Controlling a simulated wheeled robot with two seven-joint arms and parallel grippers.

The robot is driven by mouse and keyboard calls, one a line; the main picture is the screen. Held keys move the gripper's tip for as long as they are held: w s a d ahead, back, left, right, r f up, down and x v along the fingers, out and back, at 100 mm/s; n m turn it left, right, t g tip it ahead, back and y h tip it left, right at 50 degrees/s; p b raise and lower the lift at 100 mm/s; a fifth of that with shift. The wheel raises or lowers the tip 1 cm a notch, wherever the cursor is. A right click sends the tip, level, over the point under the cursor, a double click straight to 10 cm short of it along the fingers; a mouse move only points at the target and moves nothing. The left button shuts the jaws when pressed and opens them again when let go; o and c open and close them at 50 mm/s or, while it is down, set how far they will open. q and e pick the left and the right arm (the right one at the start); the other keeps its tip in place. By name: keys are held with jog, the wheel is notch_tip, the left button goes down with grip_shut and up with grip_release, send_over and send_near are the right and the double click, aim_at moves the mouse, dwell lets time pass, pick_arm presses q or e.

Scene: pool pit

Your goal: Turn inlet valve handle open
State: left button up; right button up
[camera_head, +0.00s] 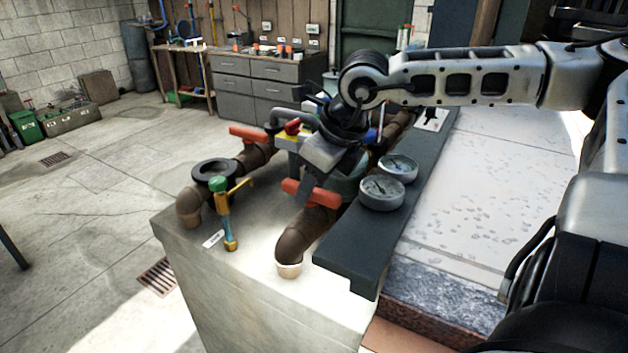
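Several valve handles show on brown pipes on top of a pale concrete block. A red-orange handle (318,196) sits on the near pipe (306,232), and another red-orange handle (249,134) sits on the pipe at the back left. A smaller red handle (292,127) shows behind. I cannot tell which is the inlet valve; the label (213,239) is too small to read. My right gripper (307,187) points down at the near handle, its fingers overlapping the handle's left part in the picture. Contact and finger opening are unclear. My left gripper is out of view.
A green-topped brass fitting (221,199) stands front left. A workbench (256,78) is behind. Open floor (90,200) lies to the left.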

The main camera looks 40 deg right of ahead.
grip_shut()
